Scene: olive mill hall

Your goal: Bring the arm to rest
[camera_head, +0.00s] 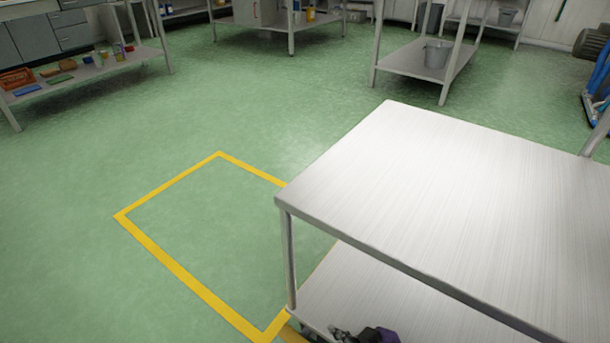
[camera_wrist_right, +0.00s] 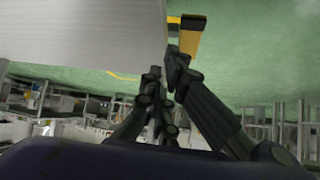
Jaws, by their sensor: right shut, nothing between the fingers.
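My right gripper (camera_wrist_right: 166,76) shows in the right wrist view with its dark fingers close together and nothing held between them. In the head view a small dark and purple part of an arm, probably my right one, shows at the bottom edge, in front of the steel table's lower shelf. The rest of that arm is out of the picture. My left gripper is not in view.
A bare steel table (camera_head: 450,190) fills the right side, with an empty-looking lower shelf (camera_head: 350,290). Yellow floor tape (camera_head: 170,262) marks a rectangle left of it. The green floor (camera_head: 180,120) is open. A bucket (camera_head: 437,54) stands on a far shelf.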

